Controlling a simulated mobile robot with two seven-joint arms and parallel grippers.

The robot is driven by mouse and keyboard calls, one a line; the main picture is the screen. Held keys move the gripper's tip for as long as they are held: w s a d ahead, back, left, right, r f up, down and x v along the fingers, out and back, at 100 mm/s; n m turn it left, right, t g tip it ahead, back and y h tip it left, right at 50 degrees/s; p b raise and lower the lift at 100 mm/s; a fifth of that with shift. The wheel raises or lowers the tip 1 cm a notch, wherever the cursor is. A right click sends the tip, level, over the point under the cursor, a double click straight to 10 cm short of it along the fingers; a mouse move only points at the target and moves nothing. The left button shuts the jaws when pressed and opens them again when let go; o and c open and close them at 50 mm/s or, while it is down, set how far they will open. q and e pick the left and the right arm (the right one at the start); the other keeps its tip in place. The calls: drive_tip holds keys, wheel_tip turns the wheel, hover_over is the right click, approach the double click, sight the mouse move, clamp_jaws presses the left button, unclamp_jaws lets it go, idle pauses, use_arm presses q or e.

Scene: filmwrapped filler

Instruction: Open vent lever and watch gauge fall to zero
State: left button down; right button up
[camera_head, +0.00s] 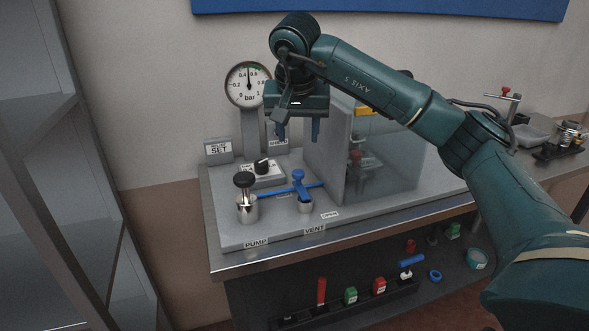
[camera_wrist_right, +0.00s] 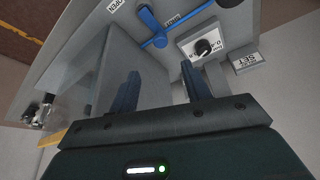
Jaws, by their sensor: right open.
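The blue vent lever (camera_head: 298,187) lies across its post above the label VENT on the grey panel; its long handle points left towards the pump. In the right wrist view the lever (camera_wrist_right: 160,41) shows beyond the fingers, apart from them. The round white bar gauge (camera_head: 248,86) stands behind on a grey post; its needle points about straight up, between 0.4 and 0.6. My right gripper (camera_head: 298,131) is open and empty, fingers down, above and behind the lever. Its fingers also show in the right wrist view (camera_wrist_right: 161,90). My left gripper is not in view.
A pump with a black knob (camera_head: 245,181) stands left of the lever. A black selector knob (camera_head: 263,165) and a RELIEF SET sign (camera_head: 219,149) are behind. A grey wall and clear shield (camera_head: 385,155) stand close on the right. A metal shelf (camera_head: 75,130) is at left.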

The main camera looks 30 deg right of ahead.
sight(298, 172)
drive_tip(key=x, duration=1.2)
drive_tip(key=shift+a+f, duration=0.15)
drive_tip(key=shift+c, duration=0.3)
drive_tip(key=c, duration=0.9)
